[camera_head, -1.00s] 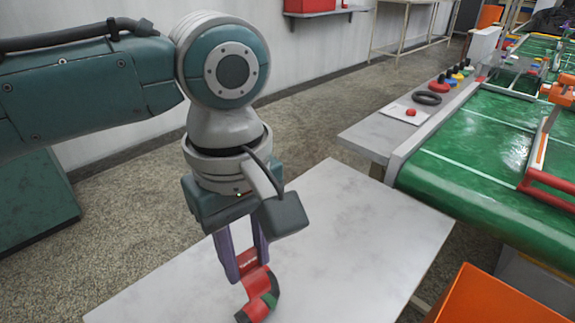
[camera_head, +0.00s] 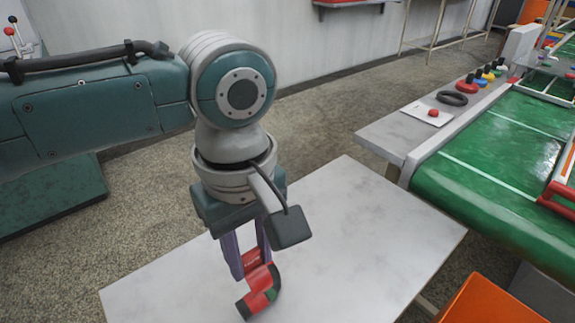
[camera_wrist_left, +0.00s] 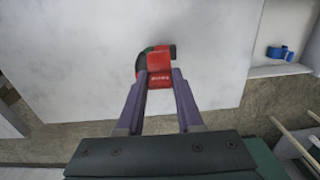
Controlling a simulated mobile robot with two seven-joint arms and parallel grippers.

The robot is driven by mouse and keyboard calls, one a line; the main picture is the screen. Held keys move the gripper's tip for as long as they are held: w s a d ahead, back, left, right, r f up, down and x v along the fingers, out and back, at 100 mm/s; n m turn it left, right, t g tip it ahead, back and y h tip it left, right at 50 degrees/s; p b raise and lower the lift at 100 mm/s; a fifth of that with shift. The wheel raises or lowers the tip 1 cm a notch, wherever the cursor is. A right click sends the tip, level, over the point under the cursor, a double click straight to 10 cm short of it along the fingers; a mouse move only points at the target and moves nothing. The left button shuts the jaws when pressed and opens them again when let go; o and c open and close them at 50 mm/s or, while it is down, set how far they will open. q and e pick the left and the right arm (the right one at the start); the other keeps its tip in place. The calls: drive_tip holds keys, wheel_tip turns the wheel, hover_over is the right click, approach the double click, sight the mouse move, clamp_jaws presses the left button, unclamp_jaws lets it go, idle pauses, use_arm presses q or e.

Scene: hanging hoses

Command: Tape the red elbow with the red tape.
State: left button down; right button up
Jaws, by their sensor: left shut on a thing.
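My left gripper (camera_head: 252,266) has purple fingers and points down over the pale table. It is shut on a red curved piece (camera_head: 260,281) with pale lettering and dark and green parts. The piece hangs below the fingertips. It also shows in the left wrist view (camera_wrist_left: 159,66), between the tips of the left gripper (camera_wrist_left: 159,82). I cannot tell whether this piece is the red elbow or a red tape holder. No other thing shows clearly as elbow or tape. My right gripper is not in view.
The pale table (camera_head: 370,230) is otherwise bare. A green conveyor belt (camera_head: 490,160) runs at the right, with a grey ledge (camera_head: 385,130) beside it. On the ledge are a black ring (camera_head: 452,98), several coloured knobs and a small red thing (camera_head: 433,113). An orange bin (camera_head: 488,302) stands front right.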

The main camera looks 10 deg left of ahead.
sight(252, 267)
use_arm(q)
drive_tip(key=shift+f+b, duration=0.6)
drive_tip(key=shift+f, duration=1.1)
drive_tip(key=shift+f+p, duration=0.1)
drive_tip(key=shift+p, duration=0.3)
drive_tip(key=shift+f, duration=0.15)
drive_tip(key=shift+f+b, duration=0.7)
drive_tip(key=shift+f, duration=0.3)
drive_tip(key=shift+f+b, duration=0.55)
drive_tip(key=shift+f, duration=0.2)
idle(0.3)
drive_tip(key=shift+a+f, duration=0.15)
drive_tip(key=shift+f, duration=0.15)
